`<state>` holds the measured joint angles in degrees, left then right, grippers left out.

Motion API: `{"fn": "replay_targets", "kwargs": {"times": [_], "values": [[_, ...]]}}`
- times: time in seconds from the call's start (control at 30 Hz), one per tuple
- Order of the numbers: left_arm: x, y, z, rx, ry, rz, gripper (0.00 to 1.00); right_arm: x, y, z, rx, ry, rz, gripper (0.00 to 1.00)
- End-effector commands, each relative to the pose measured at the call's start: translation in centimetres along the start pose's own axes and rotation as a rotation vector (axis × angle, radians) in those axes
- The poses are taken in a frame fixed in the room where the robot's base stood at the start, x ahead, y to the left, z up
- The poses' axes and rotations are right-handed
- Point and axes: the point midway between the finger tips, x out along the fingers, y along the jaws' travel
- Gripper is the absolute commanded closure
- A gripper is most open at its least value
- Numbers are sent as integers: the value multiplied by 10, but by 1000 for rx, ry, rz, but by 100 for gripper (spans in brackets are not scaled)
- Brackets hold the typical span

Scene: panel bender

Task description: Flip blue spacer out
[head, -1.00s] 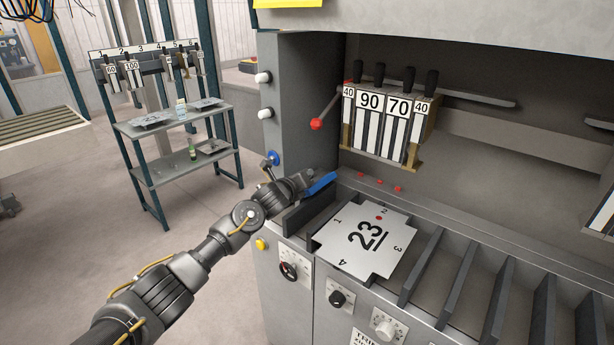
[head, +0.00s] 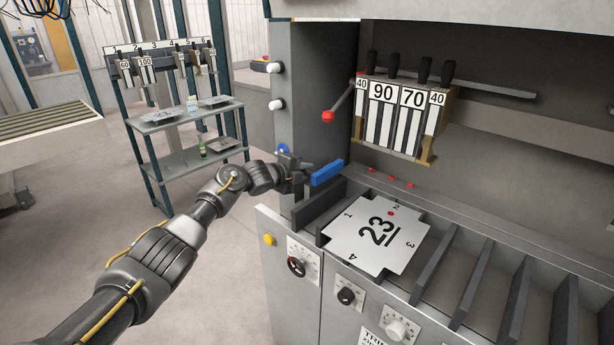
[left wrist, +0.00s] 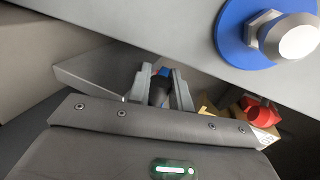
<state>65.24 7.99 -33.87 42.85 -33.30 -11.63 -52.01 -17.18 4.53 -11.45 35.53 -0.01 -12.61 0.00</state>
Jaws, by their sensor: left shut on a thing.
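The blue spacer (head: 327,172) is a small blue bar at the left end of the panel bender's bed, beside a dark grey upright plate. My left gripper (head: 302,172) is at the spacer's left end. In the left wrist view, the fingers (left wrist: 160,92) are closed around a dark, rounded piece (left wrist: 158,93), with a bit of blue (left wrist: 164,71) just beyond it. The gripper hides where this piece joins the spacer. My right gripper is in neither view.
A red-knobbed lever (head: 328,116) and numbered tools (head: 398,105) are behind. A blue disc with a silver bolt (left wrist: 285,38) is close to the gripper. Dark dividers (head: 476,270) stand farther right.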

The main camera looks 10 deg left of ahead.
Motion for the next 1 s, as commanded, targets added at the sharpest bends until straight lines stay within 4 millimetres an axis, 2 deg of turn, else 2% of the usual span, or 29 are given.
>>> {"fn": "replay_targets", "kwargs": {"times": [0.03, 0.17, 0.33, 0.53, 1.0], "values": [[2, 7, 1, -34, 11, 3, 100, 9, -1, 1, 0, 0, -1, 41], [3, 9, 4, -121, 39, 2, 100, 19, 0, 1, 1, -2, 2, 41], [4, 12, 6, -207, 66, 2, 100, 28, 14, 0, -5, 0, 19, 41], [4, 14, 6, -266, 86, 3, 100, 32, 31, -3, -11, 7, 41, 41], [4, 13, 6, -292, 95, 3, 100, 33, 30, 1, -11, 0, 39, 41]]}}
